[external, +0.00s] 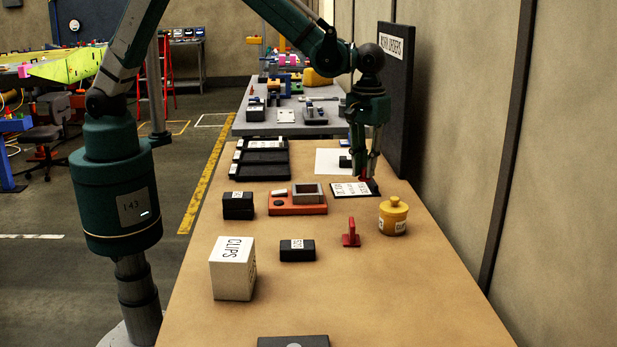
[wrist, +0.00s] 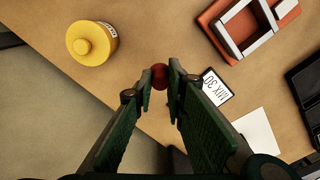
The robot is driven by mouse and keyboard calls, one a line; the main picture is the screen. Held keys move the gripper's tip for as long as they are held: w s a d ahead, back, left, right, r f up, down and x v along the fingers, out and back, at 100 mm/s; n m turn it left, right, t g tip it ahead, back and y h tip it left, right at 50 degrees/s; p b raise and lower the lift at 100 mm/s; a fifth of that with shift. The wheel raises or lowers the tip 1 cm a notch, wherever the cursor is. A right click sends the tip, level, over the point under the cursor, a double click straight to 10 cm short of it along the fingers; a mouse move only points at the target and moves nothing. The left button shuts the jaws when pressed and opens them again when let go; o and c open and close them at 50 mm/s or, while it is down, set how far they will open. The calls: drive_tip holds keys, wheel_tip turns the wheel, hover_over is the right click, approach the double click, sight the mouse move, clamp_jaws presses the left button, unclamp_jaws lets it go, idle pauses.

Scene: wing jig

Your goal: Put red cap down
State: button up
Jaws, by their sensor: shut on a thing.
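The red cap shows as a round, dark red thing (wrist: 159,76) between my fingertips in the wrist view. In the external view only a small red bit of it (external: 364,178) shows below the fingers. My gripper (external: 368,172) is shut on it; the fingertips also show in the wrist view (wrist: 160,82). The gripper points down over the wooden table, beside a labelled white card on a dark backing (external: 350,189). I cannot tell whether the cap touches the table. The fingers hide part of it.
A yellow lidded jar (external: 393,217) and a red upright piece on a base (external: 351,235) stand nearer the camera. An orange tray (external: 297,208), black boxes (external: 238,206) and a white CLIPS box (external: 232,270) stand to the left. A dark upright board (external: 397,110) rises close behind my gripper.

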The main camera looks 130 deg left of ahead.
drive_tip(key=shift+f, duration=3.1)
drive_tip(key=shift+f, duration=1.9)
drive_tip(key=shift+f, duration=0.2)
drive_tip(key=o, duration=0.7)
drive_tip(key=shift+r, duration=0.15)
wheel_tip(320, 180, up, 12)
drive_tip(key=shift+r, duration=0.1)
